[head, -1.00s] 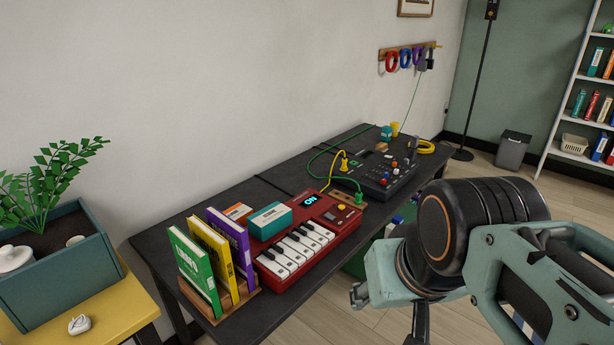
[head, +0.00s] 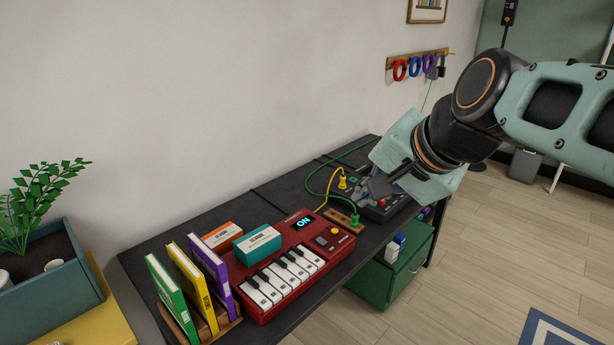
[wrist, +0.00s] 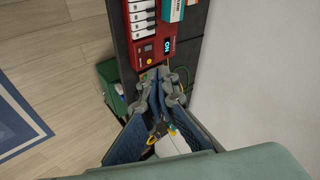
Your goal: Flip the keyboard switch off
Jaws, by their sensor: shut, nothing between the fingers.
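The red keyboard (head: 285,270) sits on the dark table, with white and black keys along its front. Its small display (head: 303,223) reads "ON", and a yellow knob (head: 334,231) and a small dark panel (head: 327,241) are at its right end. The keyboard (wrist: 152,48) also shows at the top of the wrist view. My gripper (head: 366,196) is shut and empty, above the table to the right of the keyboard and apart from it. In the wrist view its fingertips (wrist: 160,75) lie just below the keyboard's end. I cannot make out the switch lever clearly.
Green, yellow and purple books (head: 195,285) stand left of the keyboard. An orange box (head: 224,237) and a teal box (head: 257,245) sit behind its keys. A wooden strip (head: 341,219) with yellow and green plugs lies right of it. A black mixer (head: 380,212) is partly hidden by my arm.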

